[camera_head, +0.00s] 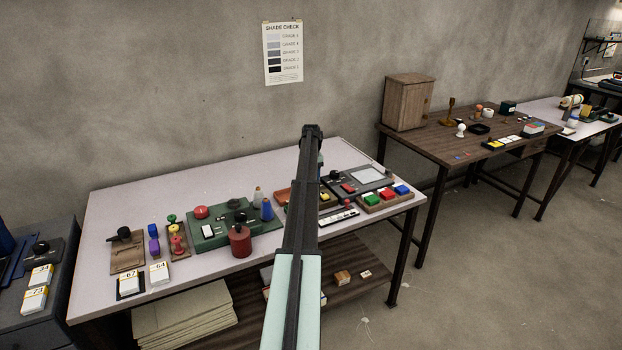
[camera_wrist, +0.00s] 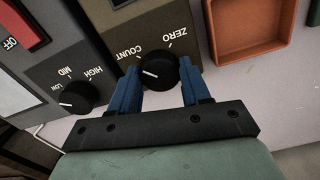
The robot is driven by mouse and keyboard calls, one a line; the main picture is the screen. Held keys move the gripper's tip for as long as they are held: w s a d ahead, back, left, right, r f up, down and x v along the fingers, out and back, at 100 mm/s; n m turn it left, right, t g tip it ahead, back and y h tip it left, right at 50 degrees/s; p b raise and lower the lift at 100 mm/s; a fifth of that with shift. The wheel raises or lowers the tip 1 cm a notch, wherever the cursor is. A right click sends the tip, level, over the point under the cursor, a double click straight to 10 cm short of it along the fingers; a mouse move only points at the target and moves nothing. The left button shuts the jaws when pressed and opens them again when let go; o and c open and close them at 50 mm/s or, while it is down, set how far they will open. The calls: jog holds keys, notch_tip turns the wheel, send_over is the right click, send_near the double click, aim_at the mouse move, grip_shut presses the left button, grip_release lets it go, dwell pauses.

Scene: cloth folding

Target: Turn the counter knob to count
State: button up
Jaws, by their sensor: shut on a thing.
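The counter knob (camera_wrist: 160,66) is round and black, with a white pointer line, on a dark panel in the wrist view. COUNT is printed at its upper left and ZERO at its upper right. The white line points left and slightly up, roughly toward the COUNT side. My gripper (camera_wrist: 158,76) has its blue fingers on either side of the knob and is shut on it. In the head view my arm hides the knob and the gripper's fingertips.
A second black knob (camera_wrist: 80,95) marked LOW, MID and HIGH sits left of the counter panel. A red switch (camera_wrist: 22,24) marked OFF lies beyond it. An orange tray (camera_wrist: 250,28) is close on the right. The white table (camera_head: 130,215) holds several other devices.

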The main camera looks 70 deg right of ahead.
jog(key=o, duration=1.1)
jog(key=shift+c, duration=0.2)
notch_tip(320, 180, up, 14)
jog(key=shift+f, duration=0.1)
